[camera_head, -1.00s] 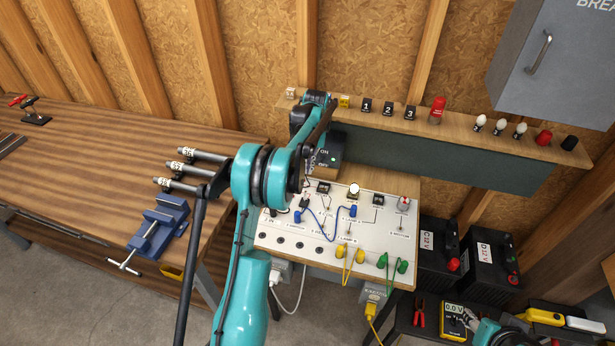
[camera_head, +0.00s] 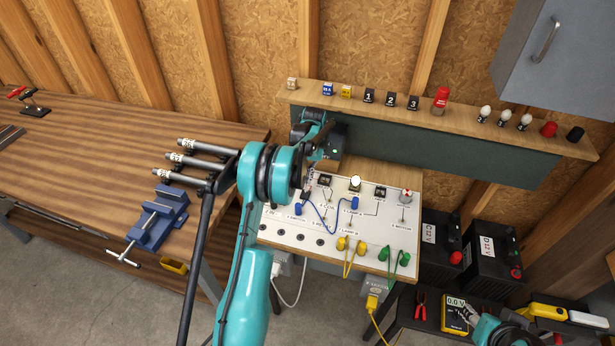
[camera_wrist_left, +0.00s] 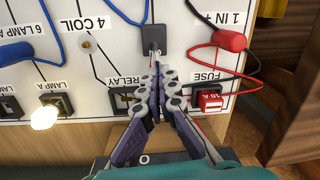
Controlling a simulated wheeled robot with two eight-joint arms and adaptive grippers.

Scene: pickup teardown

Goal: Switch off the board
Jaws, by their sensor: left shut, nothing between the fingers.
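The white circuit board (camera_head: 290,237) lies on the wooden stand; it also shows in the left wrist view (camera_wrist_left: 190,75). A lamp on it (camera_head: 356,183) glows white, also in the left wrist view (camera_wrist_left: 45,115). A dark switch box (camera_head: 336,148) with a green light stands at the board's back edge. Its top, marked O, shows partly in the left wrist view (camera_wrist_left: 145,158). My left gripper (camera_wrist_left: 153,78) is shut and empty, in front of the relay block. In the head view my arm hides part of it and of the box. My right gripper (camera_head: 468,316) is by the multimeter, its jaws unclear.
A shelf (camera_head: 465,127) with fuses, numbered blocks and bulbs runs behind the board. A blue vise (camera_head: 157,218) and several metal rods are left of my left arm. Blue, yellow and green leads loop over the board. Batteries (camera_head: 490,255) stand at right.

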